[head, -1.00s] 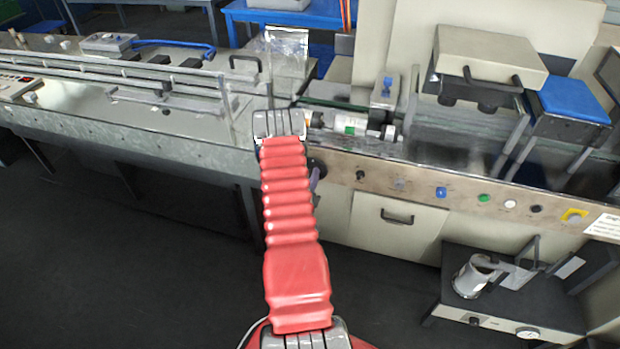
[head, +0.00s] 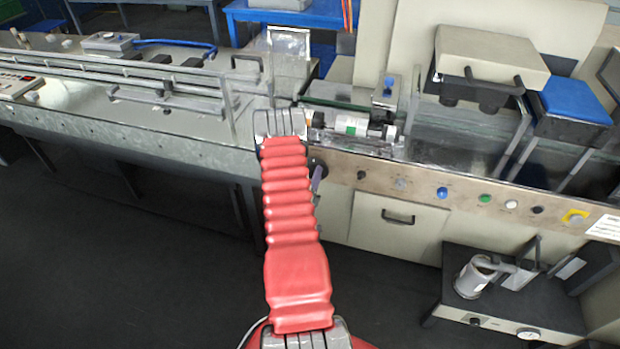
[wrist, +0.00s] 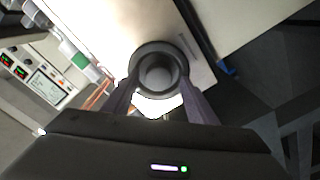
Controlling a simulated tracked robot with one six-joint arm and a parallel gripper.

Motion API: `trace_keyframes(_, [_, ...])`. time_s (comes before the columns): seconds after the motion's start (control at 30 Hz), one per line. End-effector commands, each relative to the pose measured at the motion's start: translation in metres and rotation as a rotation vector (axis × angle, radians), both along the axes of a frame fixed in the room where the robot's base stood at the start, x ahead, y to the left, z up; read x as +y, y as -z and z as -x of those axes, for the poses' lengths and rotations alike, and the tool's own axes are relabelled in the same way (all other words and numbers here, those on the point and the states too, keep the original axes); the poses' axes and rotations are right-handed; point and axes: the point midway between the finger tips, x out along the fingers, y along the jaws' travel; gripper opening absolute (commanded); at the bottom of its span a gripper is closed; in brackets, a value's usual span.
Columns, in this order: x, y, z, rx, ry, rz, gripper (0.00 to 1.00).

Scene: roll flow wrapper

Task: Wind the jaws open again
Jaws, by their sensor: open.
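In the wrist view a round dark knob (wrist: 158,72) with a grey centre lies between the two purple-grey fingers of my gripper (wrist: 159,88). One finger is on each side of its rim; I cannot tell whether they touch it. The fingers are apart. In the head view a dark round knob (head: 316,167) shows on the machine's front panel, just right of my red arm, with a purple finger at its lower edge. The arm hides most of my gripper there. The machine's jaws cannot be made out clearly.
Right along the front panel are a blue button (head: 442,193), a green button (head: 485,198) and a yellow-framed switch (head: 575,216). A white roll (head: 350,125) lies on the machine above the knob. The floor in front is clear.

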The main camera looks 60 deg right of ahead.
Motion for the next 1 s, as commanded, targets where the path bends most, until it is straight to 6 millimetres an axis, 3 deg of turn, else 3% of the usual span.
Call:
trace_keyframes(0.17, [0.004, 0.000, 0.001, 0.000, 0.001, -0.001, 0.52])
trace_keyframes(0.37, [0.024, 0.001, 0.004, 0.001, -0.001, -0.002, 0.52])
trace_keyframes(1.0, [0.126, 0.002, 0.024, 0.002, -0.001, -0.003, 0.52])
